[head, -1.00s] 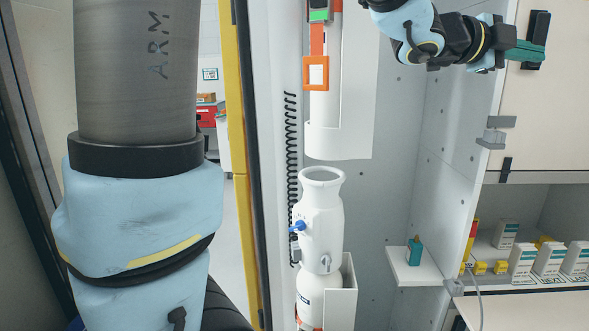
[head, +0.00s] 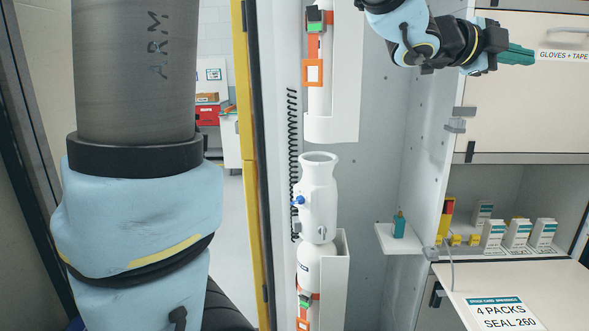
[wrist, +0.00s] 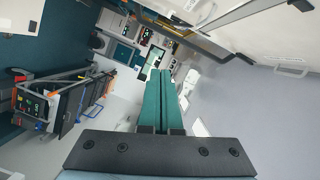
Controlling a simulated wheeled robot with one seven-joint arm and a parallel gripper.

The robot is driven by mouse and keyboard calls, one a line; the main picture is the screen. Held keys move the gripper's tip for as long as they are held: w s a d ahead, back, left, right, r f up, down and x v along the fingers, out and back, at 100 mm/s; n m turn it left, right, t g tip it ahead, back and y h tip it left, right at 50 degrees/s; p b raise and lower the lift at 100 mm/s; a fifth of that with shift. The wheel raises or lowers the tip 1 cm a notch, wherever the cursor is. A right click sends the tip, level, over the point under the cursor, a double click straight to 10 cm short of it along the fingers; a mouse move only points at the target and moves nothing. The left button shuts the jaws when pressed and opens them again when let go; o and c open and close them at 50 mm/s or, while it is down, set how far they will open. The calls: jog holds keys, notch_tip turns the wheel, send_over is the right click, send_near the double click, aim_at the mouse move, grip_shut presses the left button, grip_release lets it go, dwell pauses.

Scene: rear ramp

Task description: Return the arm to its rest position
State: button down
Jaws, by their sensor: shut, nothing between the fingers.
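My gripper (head: 517,56) shows at the upper right of the head view, at the end of my blue and black arm. Its green fingers point right, in front of the upper cabinet with the label "GLOVES + TAPE". In the wrist view my gripper (wrist: 161,78) shows its two green fingers side by side, touching along their length. It is shut and holds nothing. It looks clear of the things around it in the wrist view.
A small shelf (head: 385,238) holds a green item. Several white boxes (head: 517,233) stand in the right recess above a counter (head: 560,290). A stretcher (wrist: 60,100) shows in the wrist view.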

jog(key=w+a+f+n+t+y, duration=0.55)
jog(key=w+a+f+n, duration=0.4)
jog(key=w+a, duration=0.3)
jog(key=w+a+f+n+y, duration=0.2)
jog(key=a+f+n+y, duration=0.45)
jog(key=a+f, duration=0.6)
jog(key=s+a+f+n+g+y, duration=0.1)
jog(key=s+a+f+n+g, duration=0.1)
jog(key=s+a+f+n, duration=0.2)
jog(key=s+a+f+n+g+y, duration=0.2)
jog(key=s+a, duration=0.4)
jog(key=a, duration=0.5)
jog(key=s+a+f+n+g+y, duration=0.1)
jog(key=s+a+f+n+g, duration=0.2)
jog(key=s+a+f+n, duration=0.2)
notch_tip(320, 180, down, 2)
jog(key=shift+s+a+n, duration=0.35)
jog(key=shift+a+n, duration=0.35)
jog(key=shift+a, duration=0.55)
jog(key=c, duration=1.6)
grip_release()
jog(key=shift+g, duration=0.25)
